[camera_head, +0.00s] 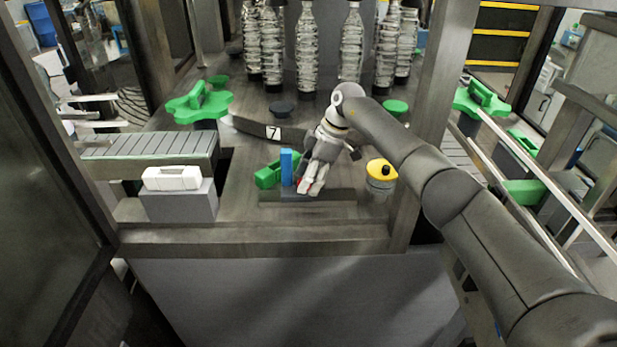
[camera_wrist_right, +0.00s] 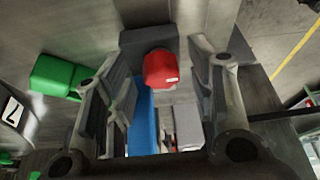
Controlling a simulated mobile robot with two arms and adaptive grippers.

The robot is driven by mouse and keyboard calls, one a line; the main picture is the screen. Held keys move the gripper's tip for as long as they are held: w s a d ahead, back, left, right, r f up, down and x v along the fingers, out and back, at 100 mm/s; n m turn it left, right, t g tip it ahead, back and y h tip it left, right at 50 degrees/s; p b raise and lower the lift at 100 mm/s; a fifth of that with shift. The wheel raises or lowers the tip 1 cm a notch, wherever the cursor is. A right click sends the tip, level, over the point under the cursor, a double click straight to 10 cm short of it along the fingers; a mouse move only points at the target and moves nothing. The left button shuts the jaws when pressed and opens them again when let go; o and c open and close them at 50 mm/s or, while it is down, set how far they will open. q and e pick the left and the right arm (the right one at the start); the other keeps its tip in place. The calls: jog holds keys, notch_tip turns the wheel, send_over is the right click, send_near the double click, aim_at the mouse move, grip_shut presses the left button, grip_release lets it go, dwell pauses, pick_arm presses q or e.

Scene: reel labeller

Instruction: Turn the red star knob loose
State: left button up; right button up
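The red star knob (camera_wrist_right: 160,70) shows in the right wrist view, between the two fingers of my right gripper (camera_wrist_right: 156,52), with a gap on both sides. The fingers are apart and do not appear to touch it. In the head view my right gripper (camera_head: 312,186) points down at the front of the machine bed. Only a small red patch of the knob (camera_head: 301,183) shows there, mostly hidden by the fingers. A blue upright block (camera_head: 286,167) and a green block (camera_head: 267,176) are just left of the gripper. My left gripper is not in view.
A yellow-topped canister (camera_head: 380,172) stands close to the right of my gripper. A dark bar labelled 7 (camera_head: 262,131) and clear bottles (camera_head: 306,50) are behind. A white part (camera_head: 171,178) sits on a grey block at left. The frame's front beam (camera_head: 250,240) runs in front.

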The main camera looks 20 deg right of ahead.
notch_tip(320, 180, up, 10)
dwell(0.6)
